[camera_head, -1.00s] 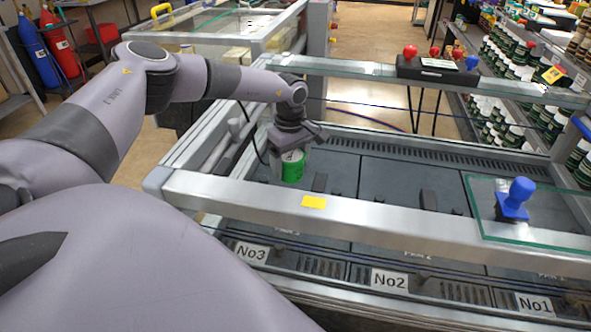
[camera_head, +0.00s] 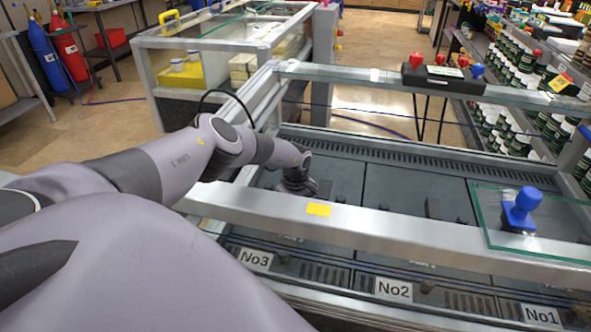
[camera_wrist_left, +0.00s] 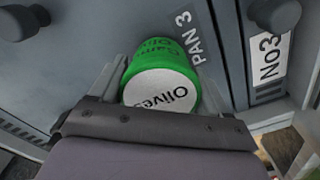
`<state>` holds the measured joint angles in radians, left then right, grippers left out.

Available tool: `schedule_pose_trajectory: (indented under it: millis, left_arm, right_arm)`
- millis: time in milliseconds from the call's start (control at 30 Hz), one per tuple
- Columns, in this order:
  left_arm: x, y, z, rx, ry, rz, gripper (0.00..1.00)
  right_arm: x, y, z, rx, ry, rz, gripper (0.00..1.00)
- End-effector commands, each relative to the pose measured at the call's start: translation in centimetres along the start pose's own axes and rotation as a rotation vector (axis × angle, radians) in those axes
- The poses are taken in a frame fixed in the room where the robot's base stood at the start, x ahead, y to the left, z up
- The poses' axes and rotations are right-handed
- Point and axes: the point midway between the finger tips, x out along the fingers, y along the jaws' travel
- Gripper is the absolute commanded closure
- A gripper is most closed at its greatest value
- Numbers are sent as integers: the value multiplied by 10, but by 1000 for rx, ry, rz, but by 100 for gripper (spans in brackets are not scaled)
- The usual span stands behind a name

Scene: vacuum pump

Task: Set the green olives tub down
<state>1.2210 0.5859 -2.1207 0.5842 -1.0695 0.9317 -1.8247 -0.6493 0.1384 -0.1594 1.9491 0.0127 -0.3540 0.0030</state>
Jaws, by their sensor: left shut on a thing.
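The green olives tub (camera_wrist_left: 160,75) has a white lid reading "Olives" and sits between the two fingers of my left gripper (camera_wrist_left: 163,82) in the left wrist view. The gripper is shut on it. In the head view my left gripper (camera_head: 300,188) is low over the dark panel marked No3 (camera_head: 340,178), behind the front metal rail; the tub is hidden there. The wrist view shows "PAN 3" on the grey panel (camera_wrist_left: 90,40) beside the tub. I cannot tell whether the tub touches the panel. My right gripper is not in view.
A metal front rail (camera_head: 400,228) with a yellow label runs before the panels. A dark knob (camera_head: 432,208) stands on the middle panel. A glass plate with a blue handle (camera_head: 520,208) covers the right side. A rear rail (camera_head: 350,74) carries a control box (camera_head: 443,78).

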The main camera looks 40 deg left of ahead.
Motion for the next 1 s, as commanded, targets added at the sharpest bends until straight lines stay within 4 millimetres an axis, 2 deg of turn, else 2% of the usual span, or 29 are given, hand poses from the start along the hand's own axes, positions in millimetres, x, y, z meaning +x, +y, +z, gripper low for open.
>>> schedule_pose_trajectory:
  millis: [133, 600, 633, 700, 1000]
  left_arm:
    - [8, 0, 1, 0, -1, 1, 65]
    - [15, 0, 0, 0, -1, 3, 65]
    - [15, 0, 1, 0, -1, 2, 20]
    - [14, 0, 1, 0, -1, 2, 0]
    - [11, 0, 1, 0, -1, 1, 0]
  right_arm:
    - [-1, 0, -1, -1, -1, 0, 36]
    - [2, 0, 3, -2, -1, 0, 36]
    - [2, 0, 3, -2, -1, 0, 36]
    - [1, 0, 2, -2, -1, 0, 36]
    - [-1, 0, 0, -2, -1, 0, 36]
